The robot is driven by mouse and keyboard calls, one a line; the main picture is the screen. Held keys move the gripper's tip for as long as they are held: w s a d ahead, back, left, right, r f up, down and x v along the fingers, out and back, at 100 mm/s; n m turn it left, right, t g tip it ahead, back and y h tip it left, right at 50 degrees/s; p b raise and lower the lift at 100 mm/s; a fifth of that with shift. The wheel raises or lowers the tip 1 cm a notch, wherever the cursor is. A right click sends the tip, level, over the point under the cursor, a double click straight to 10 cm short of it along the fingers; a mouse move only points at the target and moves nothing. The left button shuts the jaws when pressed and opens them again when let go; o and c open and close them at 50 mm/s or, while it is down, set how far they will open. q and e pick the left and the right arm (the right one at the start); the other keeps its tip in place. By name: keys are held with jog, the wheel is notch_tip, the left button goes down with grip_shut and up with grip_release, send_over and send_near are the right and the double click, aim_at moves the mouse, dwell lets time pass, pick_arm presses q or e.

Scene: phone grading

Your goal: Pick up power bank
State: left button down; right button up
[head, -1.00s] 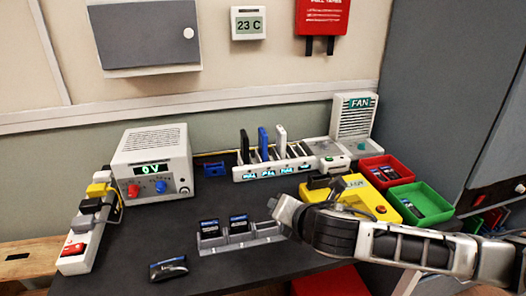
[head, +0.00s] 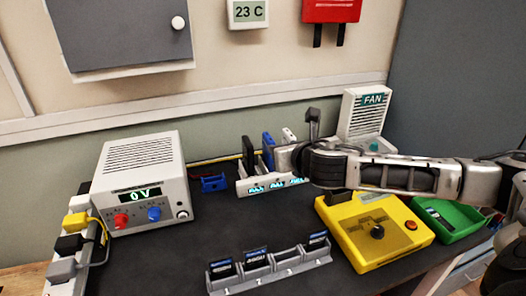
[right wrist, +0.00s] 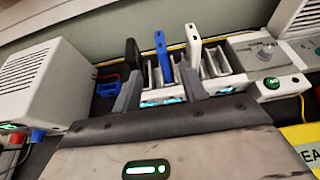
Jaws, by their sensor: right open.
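Slim power banks stand upright in slots of a white charging rack (head: 247,188): a black one (head: 249,152), a blue one (head: 268,147) and a white one (head: 289,134). In the right wrist view the black (right wrist: 132,52), blue (right wrist: 161,52) and white (right wrist: 192,45) banks stand in a row. My right gripper (right wrist: 160,76) is open, its fingers spread in front of the rack with the blue bank showing between them. In the head view my right gripper (head: 298,145) hides the rack's right part. My left gripper is out of view.
A power supply (head: 145,180) stands left, a small blue holder (head: 213,183) beside the rack. A grey tray (head: 270,272) with dark cells is in front. A fan unit (head: 362,115) stands behind.

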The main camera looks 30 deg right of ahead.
aim_at(269, 141)
jog(key=x, duration=1.3)
jog(key=shift+d+f, duration=0.1)
jog(key=shift+f, duration=0.05)
grip_shut()
